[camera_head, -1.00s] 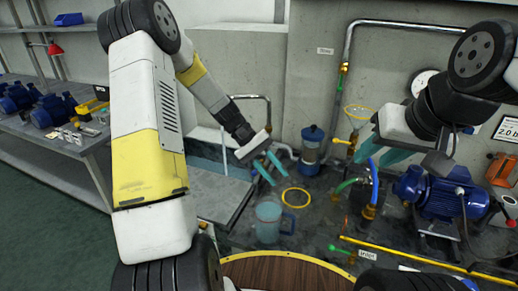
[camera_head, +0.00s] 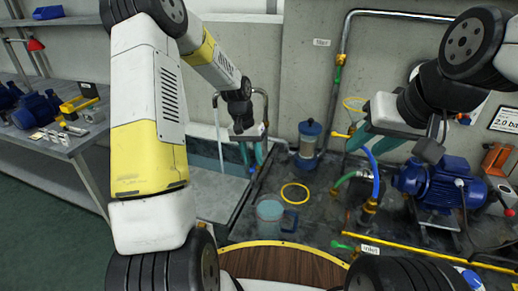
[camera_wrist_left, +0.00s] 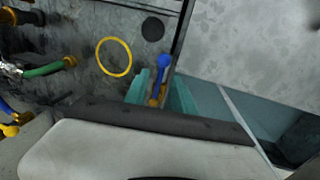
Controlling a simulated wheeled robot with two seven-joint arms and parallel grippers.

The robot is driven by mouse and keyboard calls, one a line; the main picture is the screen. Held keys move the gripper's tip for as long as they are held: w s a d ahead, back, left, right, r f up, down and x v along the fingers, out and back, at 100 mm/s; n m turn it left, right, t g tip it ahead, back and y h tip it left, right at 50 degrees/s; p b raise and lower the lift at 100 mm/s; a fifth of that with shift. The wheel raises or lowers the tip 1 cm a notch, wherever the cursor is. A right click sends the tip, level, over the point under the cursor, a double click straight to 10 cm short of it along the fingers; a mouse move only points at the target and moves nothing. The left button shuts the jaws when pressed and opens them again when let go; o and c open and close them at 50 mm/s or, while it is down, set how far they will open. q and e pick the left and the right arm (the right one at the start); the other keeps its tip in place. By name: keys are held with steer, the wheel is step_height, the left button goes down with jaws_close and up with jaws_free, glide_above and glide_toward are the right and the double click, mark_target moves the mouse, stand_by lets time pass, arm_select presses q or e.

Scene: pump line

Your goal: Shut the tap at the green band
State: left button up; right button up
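A yellow tap handle (camera_head: 341,135) shows lower on that line, left of my right gripper. A blue lever (camera_head: 251,170) on a small brass fitting is below my left gripper (camera_head: 251,152); in the left wrist view the blue lever (camera_wrist_left: 163,64) appears between the teal fingers. My left gripper is open; contact with the lever cannot be told. My right gripper (camera_head: 374,139) seems open and empty, in front of the blue hose.
A blue pump (camera_head: 440,185) stands right, a blue canister (camera_head: 309,140) behind. A long yellow pipe (camera_head: 420,253) crosses the front right. A workbench (camera_head: 60,150) is left.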

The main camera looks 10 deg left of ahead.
arm_select(q)
steer(key=shift+f, duration=0.25)
steer(key=shift+c, duration=0.2)
jaws_close()
stand_by(1.1)
